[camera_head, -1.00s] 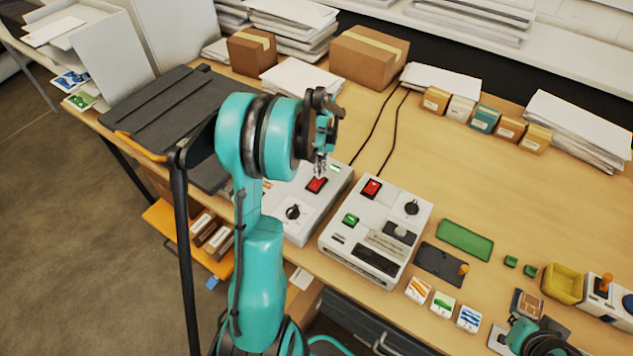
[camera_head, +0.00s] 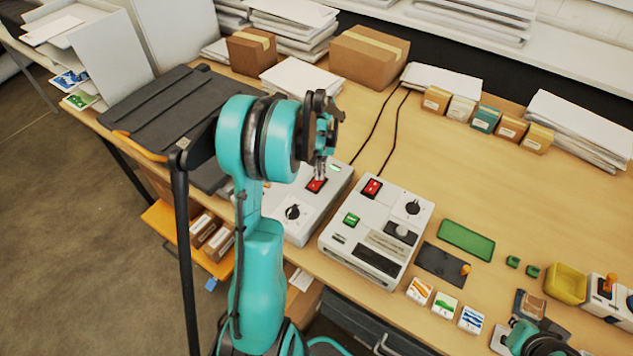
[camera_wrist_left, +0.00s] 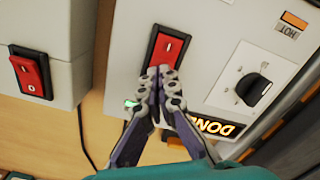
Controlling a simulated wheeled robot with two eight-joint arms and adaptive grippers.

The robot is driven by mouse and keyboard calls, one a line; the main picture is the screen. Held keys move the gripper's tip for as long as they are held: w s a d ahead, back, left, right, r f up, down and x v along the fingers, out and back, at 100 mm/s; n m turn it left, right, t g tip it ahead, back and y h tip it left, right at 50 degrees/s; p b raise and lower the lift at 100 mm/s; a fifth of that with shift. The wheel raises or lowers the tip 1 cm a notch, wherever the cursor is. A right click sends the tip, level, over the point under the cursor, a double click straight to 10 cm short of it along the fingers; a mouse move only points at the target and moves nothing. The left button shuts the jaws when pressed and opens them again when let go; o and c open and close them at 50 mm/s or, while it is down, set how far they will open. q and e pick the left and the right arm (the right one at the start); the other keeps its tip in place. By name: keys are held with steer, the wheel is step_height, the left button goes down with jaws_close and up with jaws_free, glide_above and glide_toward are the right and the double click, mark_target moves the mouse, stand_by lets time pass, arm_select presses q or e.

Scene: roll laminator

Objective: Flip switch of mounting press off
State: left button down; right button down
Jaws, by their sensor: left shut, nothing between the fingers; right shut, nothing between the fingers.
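My left gripper (camera_head: 320,174) points down, shut and empty. Its fingertips (camera_wrist_left: 162,72) are over the switch's lower end and hide it. I cannot tell whether they touch. My right gripper (camera_head: 521,334) is at the bottom right, shut, its fingers hard to make out.
A similar grey machine (camera_head: 374,236) with its own red switch (camera_wrist_left: 31,77) stands close by on the right. Black cables run behind it. A dark flat platen (camera_head: 165,115) lies to the left. Small boxes and paper stacks line the back; the desk's right middle is clear.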

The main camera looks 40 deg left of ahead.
arm_select(q)
steer(key=shift+f, duration=0.25)
steer(key=shift+r, duration=0.2)
steer(key=shift+r+p, duration=2.1)
steer(key=shift+r, duration=1.35)
